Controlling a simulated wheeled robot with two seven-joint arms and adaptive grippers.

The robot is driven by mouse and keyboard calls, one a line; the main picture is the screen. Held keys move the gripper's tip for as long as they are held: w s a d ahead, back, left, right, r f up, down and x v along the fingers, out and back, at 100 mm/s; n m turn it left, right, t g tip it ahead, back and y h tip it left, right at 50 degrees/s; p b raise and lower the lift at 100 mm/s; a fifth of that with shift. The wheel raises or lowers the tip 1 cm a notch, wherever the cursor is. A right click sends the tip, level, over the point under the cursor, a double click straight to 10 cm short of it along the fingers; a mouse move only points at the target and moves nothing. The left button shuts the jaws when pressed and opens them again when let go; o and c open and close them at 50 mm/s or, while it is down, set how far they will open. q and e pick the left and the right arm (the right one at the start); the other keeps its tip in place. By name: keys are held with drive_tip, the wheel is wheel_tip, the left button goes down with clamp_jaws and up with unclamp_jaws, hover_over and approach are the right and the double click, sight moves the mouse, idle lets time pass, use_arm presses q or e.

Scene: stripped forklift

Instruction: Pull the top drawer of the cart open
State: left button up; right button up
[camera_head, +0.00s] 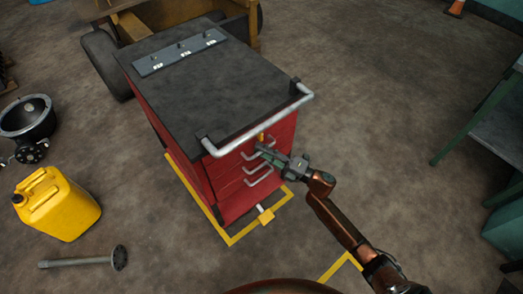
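The red cart (155,109) with a dark top stands in the middle of the view. A grey push bar (262,127) runs along its near top edge. The drawers with pale bar handles face me. The top drawer (233,163) looks flush with the cart front. My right gripper (263,150) is at the top drawer's handle (247,156) and covers part of it. I cannot tell whether its fingers are closed around the bar. A lower handle (259,179) shows below the gripper. My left gripper is not in view.
A yellow jerrycan (62,205), a metal shaft with a flange (85,261) and a dark round part (27,118) lie at left. A green-legged bench (495,120) stands at right. Yellow tape (228,239) marks the floor by the cart. The floor right of the cart is clear.

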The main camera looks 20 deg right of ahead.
clamp_jaws()
idle(0.3)
idle(0.5)
